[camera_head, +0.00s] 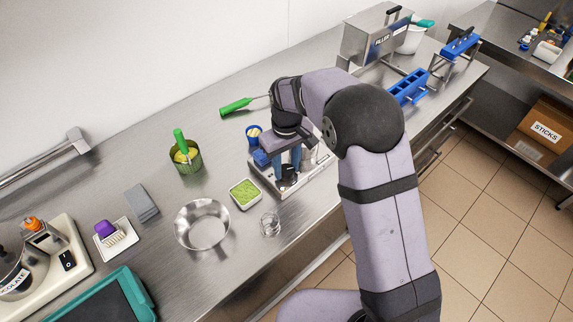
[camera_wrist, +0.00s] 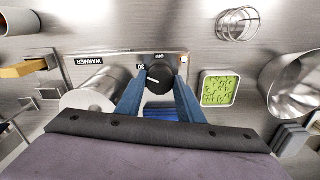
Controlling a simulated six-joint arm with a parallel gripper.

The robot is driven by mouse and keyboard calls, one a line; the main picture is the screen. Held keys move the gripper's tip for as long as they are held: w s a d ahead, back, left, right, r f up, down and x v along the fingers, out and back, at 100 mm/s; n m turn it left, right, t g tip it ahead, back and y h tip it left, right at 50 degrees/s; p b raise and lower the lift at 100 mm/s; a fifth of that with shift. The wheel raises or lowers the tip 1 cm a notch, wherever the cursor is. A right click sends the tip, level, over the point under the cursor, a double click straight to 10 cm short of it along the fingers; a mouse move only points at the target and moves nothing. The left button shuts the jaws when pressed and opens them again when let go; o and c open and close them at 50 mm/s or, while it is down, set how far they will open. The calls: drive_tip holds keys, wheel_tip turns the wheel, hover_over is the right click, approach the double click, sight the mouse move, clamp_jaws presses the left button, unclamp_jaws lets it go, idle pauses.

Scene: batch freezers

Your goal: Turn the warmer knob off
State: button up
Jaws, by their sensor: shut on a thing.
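The warmer knob (camera_wrist: 160,73) is round and black, set on a metal panel marked WARMER (camera_wrist: 92,61). OFF is printed at the knob's top edge and 30 at its upper left in the wrist view. A short white mark on the knob points left, away from the OFF print. My gripper (camera_wrist: 161,82) has its blue fingers on both sides of the knob and is shut on it. In the head view my gripper (camera_head: 287,174) reaches down onto the warmer (camera_head: 310,177), and the knob is mostly hidden between the fingers.
Blue molds (camera_head: 408,88) sit at the right.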

sight(287, 169)
drive_tip(key=m, duration=0.6)
drive_tip(key=shift+w+r, duration=0.1)
drive_tip(key=m, duration=0.5)
drive_tip(key=shift+m, duration=0.4)
drive_tip(key=o, duration=1.1)
drive_tip(key=shift+c, duration=0.2)
drive_tip(key=shift+r+b, duration=1.05)
drive_tip(key=shift+r, duration=2.6)
